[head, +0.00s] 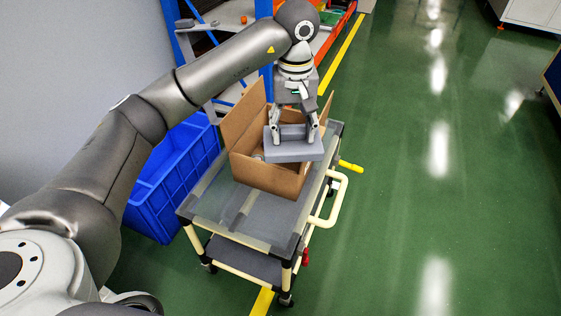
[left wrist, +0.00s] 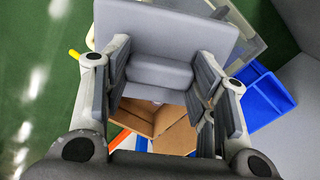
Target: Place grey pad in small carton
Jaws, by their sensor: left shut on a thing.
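The grey pad (head: 293,151) is a flat grey slab with a raised block on it. My left gripper (head: 295,133) is shut on that raised block and holds the pad over the open small carton (head: 270,180). The carton is brown cardboard with its flaps up, on a trolley. In the left wrist view, the pad (left wrist: 170,32) lies across the fingers of my left gripper (left wrist: 160,85), and part of the carton (left wrist: 160,120) shows below. The pad hides much of the carton's opening. Something light shows inside the carton beside the pad. My right gripper is not in view.
The trolley (head: 212,197) has a grey top and a cream handle (head: 340,200) on its right. A blue crate (head: 170,185) stands left of it. A blue and orange rack (head: 200,45) stands behind.

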